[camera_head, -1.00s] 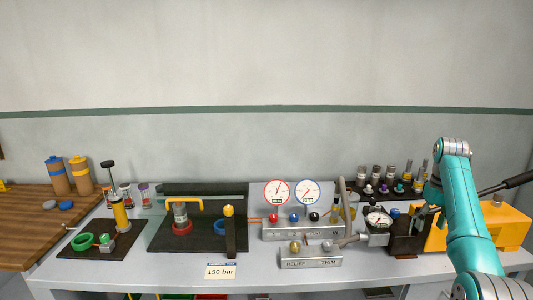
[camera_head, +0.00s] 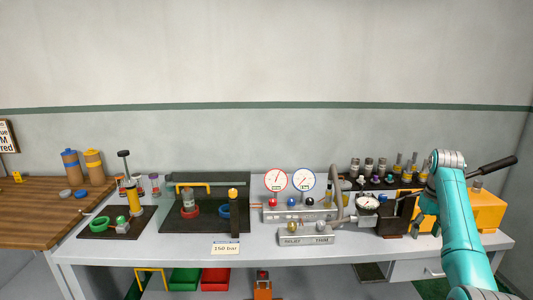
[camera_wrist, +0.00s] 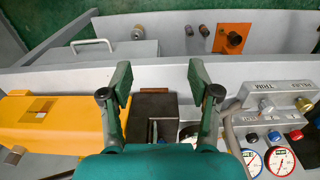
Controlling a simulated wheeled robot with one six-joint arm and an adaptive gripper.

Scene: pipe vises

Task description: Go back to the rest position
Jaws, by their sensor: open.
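My gripper (camera_head: 422,212) is at the right of the bench in the head view, partly hidden by my teal arm. In the wrist view my gripper (camera_wrist: 160,82) has its two green fingers wide apart, with nothing between the tips. Beyond and below the fingers is a dark block (camera_wrist: 154,104) on the bench; it also shows in the head view (camera_head: 392,222). The gripper appears to be above the bench and apart from the block, though the exact height is hard to tell.
A yellow box (camera_head: 487,210) with a dark lever stands right of the arm. A dial gauge (camera_head: 368,202), a grey manifold with two gauges (camera_head: 300,213) and a RELIEF/TRIM block (camera_head: 305,239) stand to the left. Red (camera_head: 215,279) and green bins sit below the bench.

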